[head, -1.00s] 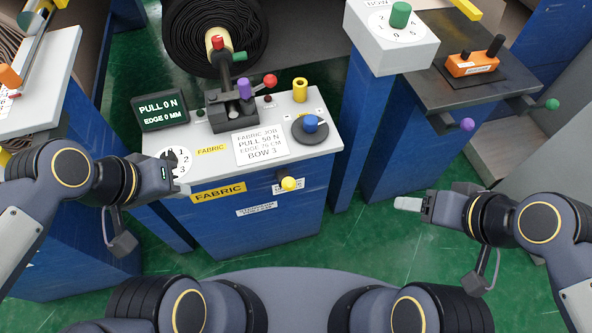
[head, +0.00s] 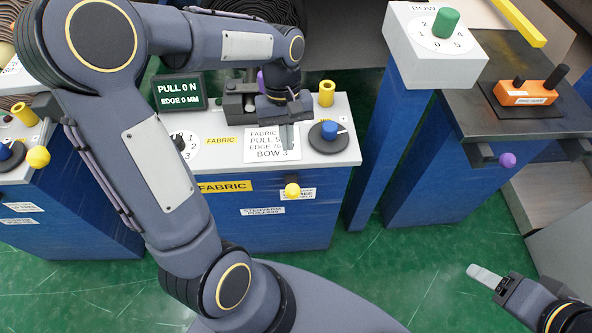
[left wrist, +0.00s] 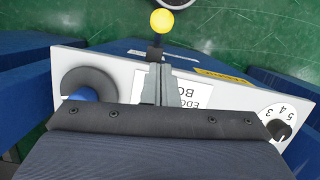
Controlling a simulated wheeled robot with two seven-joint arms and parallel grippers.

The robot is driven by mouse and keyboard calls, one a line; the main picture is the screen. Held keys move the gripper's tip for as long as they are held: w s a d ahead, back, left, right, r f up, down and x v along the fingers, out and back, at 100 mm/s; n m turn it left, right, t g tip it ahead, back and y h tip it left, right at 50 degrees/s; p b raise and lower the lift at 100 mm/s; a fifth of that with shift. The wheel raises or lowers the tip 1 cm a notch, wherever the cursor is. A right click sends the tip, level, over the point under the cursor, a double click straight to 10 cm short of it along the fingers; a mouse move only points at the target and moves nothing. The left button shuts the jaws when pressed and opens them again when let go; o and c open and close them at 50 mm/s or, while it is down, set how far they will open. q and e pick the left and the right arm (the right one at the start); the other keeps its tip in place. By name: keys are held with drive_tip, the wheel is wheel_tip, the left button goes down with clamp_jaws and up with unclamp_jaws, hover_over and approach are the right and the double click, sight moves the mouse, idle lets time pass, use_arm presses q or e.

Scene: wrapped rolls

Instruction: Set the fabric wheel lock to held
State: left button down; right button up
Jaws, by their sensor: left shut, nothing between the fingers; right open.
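The FABRIC stand (head: 345,120) is a blue cabinet with a light top. A yellow ball knob (head: 292,190) sticks out of its front beside a white label, partly covered and too small to read. It also shows in the left wrist view (left wrist: 161,21), beyond my fingertips. I cannot tell for sure which control is the wheel lock. My left gripper (head: 289,137) is shut and empty, above the printed job card, behind the yellow knob and apart from it. It also shows in the left wrist view (left wrist: 160,85). My right gripper (head: 488,276) is open and empty, over the floor at lower right.
On the stand top are a blue knob on a dark disc (head: 329,131), a yellow post (head: 326,93), a numbered dial (head: 180,145) and a display reading PULL 0 N (head: 178,91). A pedestal with a green knob (head: 446,21) stands to the right. My left arm hides much behind.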

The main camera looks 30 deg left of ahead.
sight(292, 190)
use_arm(q)
drive_tip(key=x, duration=1)
drive_tip(key=shift+b, duration=0.4)
